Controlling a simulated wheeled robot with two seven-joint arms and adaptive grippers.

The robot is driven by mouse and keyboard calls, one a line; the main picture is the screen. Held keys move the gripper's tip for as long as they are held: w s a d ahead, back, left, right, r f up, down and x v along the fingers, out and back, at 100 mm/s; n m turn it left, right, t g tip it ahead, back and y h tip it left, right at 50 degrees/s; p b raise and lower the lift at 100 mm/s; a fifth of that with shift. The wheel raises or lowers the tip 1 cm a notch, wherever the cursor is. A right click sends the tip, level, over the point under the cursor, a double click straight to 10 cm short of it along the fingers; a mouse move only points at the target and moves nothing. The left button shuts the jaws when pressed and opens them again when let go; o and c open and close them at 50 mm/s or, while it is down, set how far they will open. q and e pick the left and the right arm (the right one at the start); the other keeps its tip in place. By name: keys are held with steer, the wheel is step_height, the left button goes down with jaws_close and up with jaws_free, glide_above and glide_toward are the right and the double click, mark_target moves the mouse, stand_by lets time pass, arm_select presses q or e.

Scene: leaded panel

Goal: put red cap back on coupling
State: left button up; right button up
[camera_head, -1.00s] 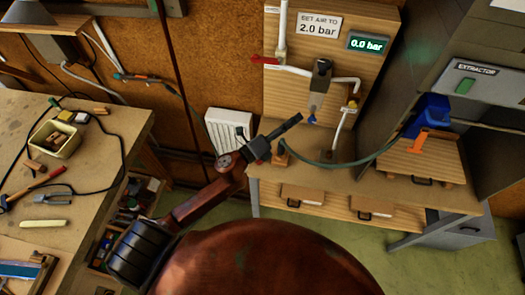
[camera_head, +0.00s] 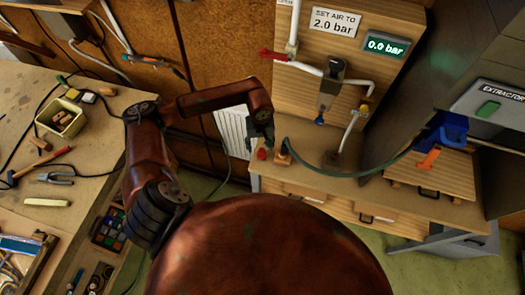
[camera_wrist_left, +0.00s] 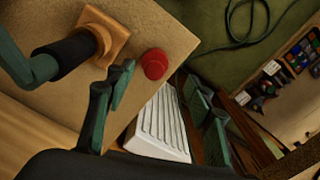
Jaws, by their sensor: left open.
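The red cap (camera_head: 262,154) lies on the workbench near its left corner. It also shows in the left wrist view (camera_wrist_left: 154,64), close to the bench edge. My left gripper (camera_head: 263,137) is just above the cap, pointing down. In the left wrist view its two green fingers (camera_wrist_left: 160,82) are apart, with the cap beyond their tips and nothing held. A small wooden block (camera_head: 283,158) stands right of the cap. A dark sleeve (camera_wrist_left: 66,54) on the end of the green hose meets this block; I cannot tell whether it is the coupling. My right gripper is out of view.
The green hose (camera_head: 345,174) runs right across the bench. A board with pipes and a regulator (camera_head: 328,88) rises behind. A white radiator (camera_head: 233,130) stands left of the bench. A cluttered table (camera_head: 95,185) is at left. The bench front is fairly clear.

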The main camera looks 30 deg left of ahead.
mark_target(262, 150)
arm_select(q)
steer(key=shift+d+f, duration=0.1)
steer(key=shift+f, duration=0.8)
steer(key=f, duration=0.1)
steer(key=f+p, duration=0.1)
steer(key=f, duration=0.1)
steer(key=f+p, duration=0.1)
steer(key=shift+w+f, duration=0.3)
steer(key=shift+w, duration=0.05)
steer(key=shift+c, duration=0.4)
steer(key=c, duration=0.8)
